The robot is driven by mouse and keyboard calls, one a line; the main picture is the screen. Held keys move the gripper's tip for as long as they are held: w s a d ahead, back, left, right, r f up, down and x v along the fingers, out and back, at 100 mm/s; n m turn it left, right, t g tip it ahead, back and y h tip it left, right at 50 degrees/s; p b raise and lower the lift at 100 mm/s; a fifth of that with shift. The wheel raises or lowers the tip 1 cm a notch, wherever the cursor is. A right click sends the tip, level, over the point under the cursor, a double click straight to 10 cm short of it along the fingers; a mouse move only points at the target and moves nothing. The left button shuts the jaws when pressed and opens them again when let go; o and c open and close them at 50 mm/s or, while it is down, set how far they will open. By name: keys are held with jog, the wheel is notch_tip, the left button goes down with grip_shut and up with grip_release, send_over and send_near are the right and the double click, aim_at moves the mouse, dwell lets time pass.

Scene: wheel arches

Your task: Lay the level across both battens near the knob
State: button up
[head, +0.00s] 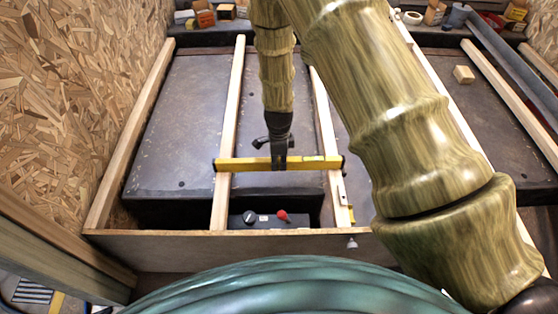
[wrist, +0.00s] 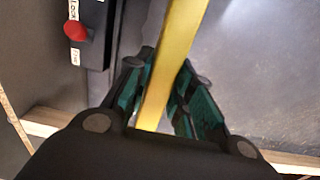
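The yellow level (head: 240,164) spans left to right over the left batten (head: 232,110) and the right batten (head: 324,120), its ends just past them. I cannot tell whether it touches the wood or hangs slightly above. My gripper (head: 279,162) points down at its middle. In the wrist view the fingertips (wrist: 166,72) close in on both sides of the level (wrist: 172,60). The red knob (head: 283,215) sits on a dark box between the battens, nearer than the level. It also shows in the wrist view (wrist: 76,30).
A wooden cross rail (head: 200,245) closes the near side. A chipboard wall (head: 70,90) stands at the left. A small wood block (head: 464,74) lies at the right. Small boxes (head: 205,16) line the back shelf. My arm hides part of the right side.

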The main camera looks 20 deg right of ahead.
jog(key=o, duration=0.4)
jog(key=shift+c, duration=0.2)
notch_tip(320, 180, up, 12)
dwell(0.5)
